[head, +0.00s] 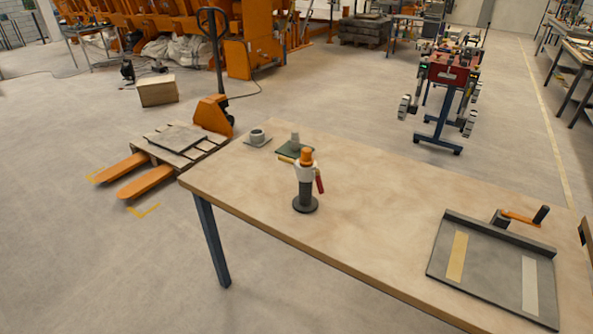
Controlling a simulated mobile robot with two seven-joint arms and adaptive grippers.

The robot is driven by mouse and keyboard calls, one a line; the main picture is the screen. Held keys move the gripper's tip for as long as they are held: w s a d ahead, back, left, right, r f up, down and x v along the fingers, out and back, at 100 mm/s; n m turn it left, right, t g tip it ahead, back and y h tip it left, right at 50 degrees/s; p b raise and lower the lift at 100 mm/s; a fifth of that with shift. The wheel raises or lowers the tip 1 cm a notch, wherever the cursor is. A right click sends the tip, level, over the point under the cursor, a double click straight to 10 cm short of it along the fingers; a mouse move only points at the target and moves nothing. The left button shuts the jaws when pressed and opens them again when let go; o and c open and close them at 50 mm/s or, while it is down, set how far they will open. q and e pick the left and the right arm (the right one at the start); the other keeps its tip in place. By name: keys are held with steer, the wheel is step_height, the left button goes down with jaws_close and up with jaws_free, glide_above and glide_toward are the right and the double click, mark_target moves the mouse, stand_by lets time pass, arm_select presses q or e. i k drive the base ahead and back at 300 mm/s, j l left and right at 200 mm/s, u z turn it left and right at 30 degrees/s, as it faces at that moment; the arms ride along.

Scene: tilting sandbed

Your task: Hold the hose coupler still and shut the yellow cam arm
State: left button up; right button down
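The hose coupler (306,173) stands upright on the wooden table, on a dark post with a round black base (305,205). Its body is white with an orange top (306,155). The yellow cam arm (286,160) sticks out to the left, close to level, near the top of the white body. A red arm (320,183) hangs down along the right side of the body. Neither of my grippers is in view, and nothing touches the coupler.
A grey tray (491,268) with two strips lies at the right, beside an orange-handled crank (521,217).

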mark_target(284, 158)
steer(key=i+j+z, duration=0.4)
steer(key=j, duration=0.2)
steer(key=i+j+z, duration=0.2)
steer(key=j, duration=0.15)
